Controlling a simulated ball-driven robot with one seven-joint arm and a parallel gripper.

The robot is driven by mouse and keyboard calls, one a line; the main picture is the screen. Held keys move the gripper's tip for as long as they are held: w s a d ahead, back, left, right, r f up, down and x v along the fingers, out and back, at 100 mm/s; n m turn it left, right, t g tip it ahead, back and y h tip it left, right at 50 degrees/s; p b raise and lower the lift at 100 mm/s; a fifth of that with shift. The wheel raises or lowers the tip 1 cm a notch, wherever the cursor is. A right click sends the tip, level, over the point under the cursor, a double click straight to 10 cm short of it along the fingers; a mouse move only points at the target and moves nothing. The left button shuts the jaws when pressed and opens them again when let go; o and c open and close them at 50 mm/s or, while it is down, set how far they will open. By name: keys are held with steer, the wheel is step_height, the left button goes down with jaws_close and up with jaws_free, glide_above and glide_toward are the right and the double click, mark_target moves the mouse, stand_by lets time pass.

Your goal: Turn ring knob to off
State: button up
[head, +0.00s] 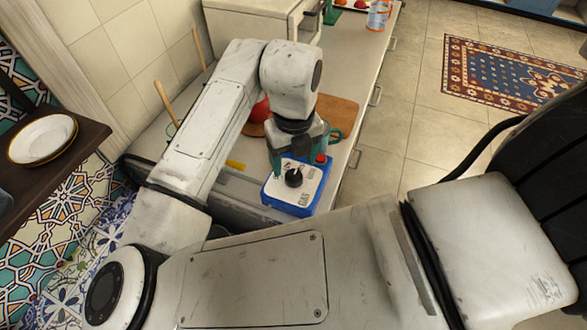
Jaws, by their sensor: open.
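A blue box with a white top (308,193) marked "GAS" stands at the near end of the counter. A round black knob (293,178) sits on its top, with dark marks around it; its setting is too small to read. A small red part (320,158) shows at the box's far right corner. My gripper (290,156) hangs from the arm's wrist just above and behind the box's far side. It is open, and nothing shows between its fingers. The fingertips are partly hidden, and I cannot tell whether they touch the box.
The counter (345,75) runs away from me, with a brown wooden board (338,112) and a red round object (260,110) behind my gripper. A striped can (378,15) stands at the far end. A dark shelf with a white plate (43,138) is at left.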

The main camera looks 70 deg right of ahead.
mark_target(294, 176)
steer(key=shift+f, duration=2.4)
steer(key=c, duration=1.1)
steer(key=shift+o, duration=0.2)
